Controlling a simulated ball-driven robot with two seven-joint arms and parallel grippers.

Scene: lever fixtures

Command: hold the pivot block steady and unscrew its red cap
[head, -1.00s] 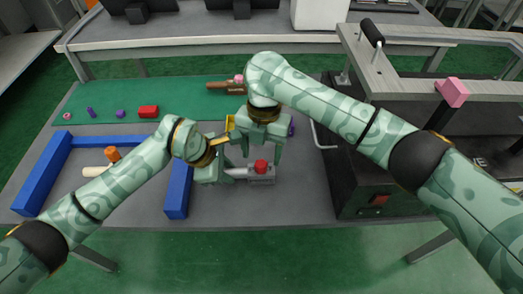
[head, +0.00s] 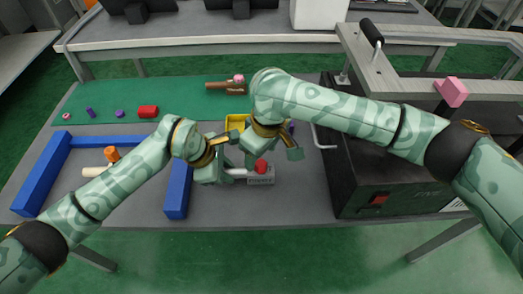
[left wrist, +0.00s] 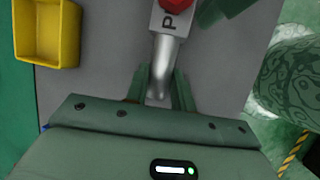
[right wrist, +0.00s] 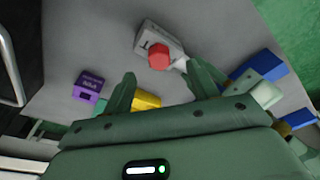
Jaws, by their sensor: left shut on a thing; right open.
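The grey pivot block (head: 262,179) lies on the table with its red cap (head: 261,166) on top. A grey handle sticks out of its left side. My left gripper (head: 229,172) is shut on this handle (left wrist: 163,62), also seen in the left wrist view. My right gripper (head: 272,153) is open and empty, tilted above the block. In the right wrist view, the cap (right wrist: 159,56) and block (right wrist: 149,38) lie beyond its two spread fingers, and the cap is not between them. The cap is partly cut off in the left wrist view.
A yellow bin (left wrist: 47,30) stands behind the grippers. A purple block (right wrist: 89,86) lies near the black machine (head: 385,185) on the right. A blue frame (head: 178,191) is at left. Small parts and a red piece (head: 148,112) lie on the green mat. The table front is clear.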

